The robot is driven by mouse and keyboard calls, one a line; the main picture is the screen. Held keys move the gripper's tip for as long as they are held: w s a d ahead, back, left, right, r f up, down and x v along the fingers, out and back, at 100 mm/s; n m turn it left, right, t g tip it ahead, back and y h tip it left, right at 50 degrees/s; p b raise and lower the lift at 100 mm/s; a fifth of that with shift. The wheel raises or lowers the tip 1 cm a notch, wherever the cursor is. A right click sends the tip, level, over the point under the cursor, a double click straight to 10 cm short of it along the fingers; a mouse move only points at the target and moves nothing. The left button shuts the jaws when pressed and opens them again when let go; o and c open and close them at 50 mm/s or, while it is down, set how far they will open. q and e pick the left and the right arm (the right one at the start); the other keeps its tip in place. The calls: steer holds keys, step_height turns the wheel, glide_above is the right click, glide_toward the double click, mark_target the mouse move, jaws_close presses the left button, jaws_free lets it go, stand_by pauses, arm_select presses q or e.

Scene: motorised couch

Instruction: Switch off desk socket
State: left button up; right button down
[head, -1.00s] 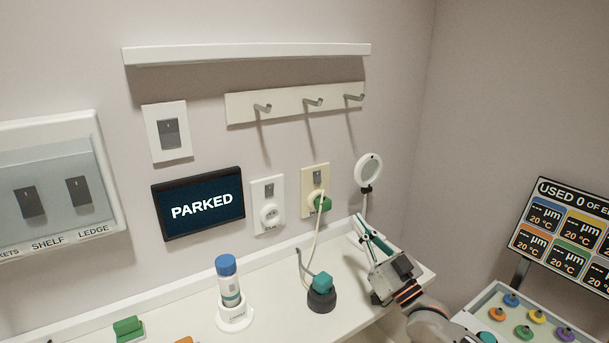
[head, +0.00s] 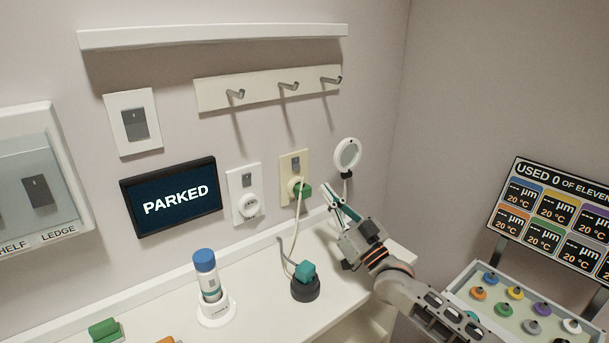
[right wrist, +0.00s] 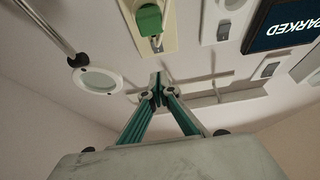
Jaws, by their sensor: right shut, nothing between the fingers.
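Two socket plates are on the wall. The cream one (head: 303,159) has a small grey rocker switch (head: 296,165) at its top and a green plug (head: 304,190) with a pale cord. The white one (head: 255,170) has a grey rocker (head: 246,180) above a round white plug. I cannot read which is the desk socket. My right gripper (head: 331,190) is shut and empty, to the right of the green plug and apart from the plates. In the right wrist view its closed fingertips (right wrist: 158,80) are below the cream plate (right wrist: 168,32). My left gripper is not in view.
A round white lamp (head: 347,153) is just above my right gripper. A teal-topped black holder (head: 305,290) and a blue-capped bottle (head: 205,262) stand on the white desk (head: 262,290). A "PARKED" screen (head: 172,196) and a hook rail (head: 215,95) are on the wall.

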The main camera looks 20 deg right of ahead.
mark_target(296, 163)
steer(key=w+a, duration=0.1)
steer(key=w, duration=0.1)
steer(key=w+a+r+b, duration=0.1)
steer(key=w, duration=0.2)
steer(key=w+a+b, duration=0.1)
steer(key=w, duration=0.2)
steer(key=shift+r, duration=0.4)
steer(key=shift+w+a+f+b, duration=0.1)
steer(key=shift+w+f+b, duration=0.05)
steer(key=shift+w+b, duration=0.4)
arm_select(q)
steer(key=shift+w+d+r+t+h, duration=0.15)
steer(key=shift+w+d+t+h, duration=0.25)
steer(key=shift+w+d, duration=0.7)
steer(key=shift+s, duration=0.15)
